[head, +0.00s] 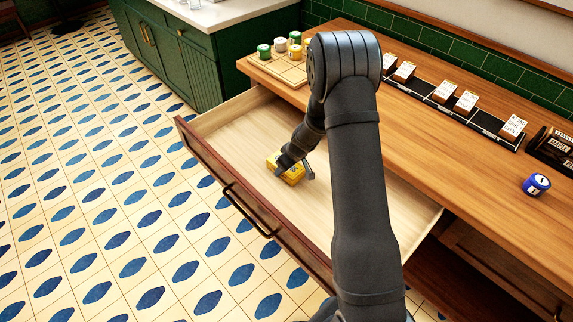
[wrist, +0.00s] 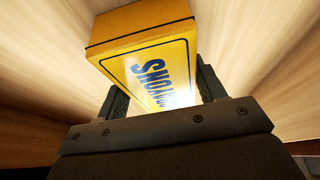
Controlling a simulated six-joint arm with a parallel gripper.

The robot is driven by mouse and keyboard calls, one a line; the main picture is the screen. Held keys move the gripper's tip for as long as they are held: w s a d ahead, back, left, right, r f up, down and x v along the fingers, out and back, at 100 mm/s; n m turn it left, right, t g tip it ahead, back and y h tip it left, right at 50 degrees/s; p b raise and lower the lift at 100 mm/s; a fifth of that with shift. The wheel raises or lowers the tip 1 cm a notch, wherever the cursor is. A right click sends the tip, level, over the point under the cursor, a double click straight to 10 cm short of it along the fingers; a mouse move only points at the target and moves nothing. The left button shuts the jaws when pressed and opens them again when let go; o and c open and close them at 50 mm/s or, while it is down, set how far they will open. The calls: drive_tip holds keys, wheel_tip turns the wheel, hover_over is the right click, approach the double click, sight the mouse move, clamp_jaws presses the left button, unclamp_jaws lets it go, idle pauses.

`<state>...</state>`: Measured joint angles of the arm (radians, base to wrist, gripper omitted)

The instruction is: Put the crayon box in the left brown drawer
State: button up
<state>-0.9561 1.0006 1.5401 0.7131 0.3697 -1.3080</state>
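The yellow crayon box (head: 291,176) is inside the pulled-out brown drawer (head: 222,130), around the middle of its pale wooden floor. In the wrist view the box (wrist: 150,55) shows dark lettering and sits askew between the two fingers. My gripper (head: 296,169) reaches down into the drawer with a finger on either side of the box. In the wrist view my gripper (wrist: 163,95) looks open, with a gap beside the lower part of the box. Whether a finger touches the box is hard to tell.
The drawer's front with a dark handle (head: 247,211) faces the tiled floor. The wooden counter (head: 430,140) above holds a wooden tray with several small cans (head: 280,45), a black rail of cards (head: 443,92) and a blue can (head: 536,185). Drawer floor around the box is clear.

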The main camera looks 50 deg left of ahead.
drive_tip(key=o, duration=0.4)
drive_tip(key=shift+o, duration=0.2)
drive_tip(key=shift+r, duration=0.3)
drive_tip(key=v, duration=1.1)
drive_tip(key=shift+d+r, duration=0.2)
drive_tip(key=shift+r, duration=0.15)
drive_tip(key=x, duration=1.2)
drive_tip(key=shift+r, duration=0.8)
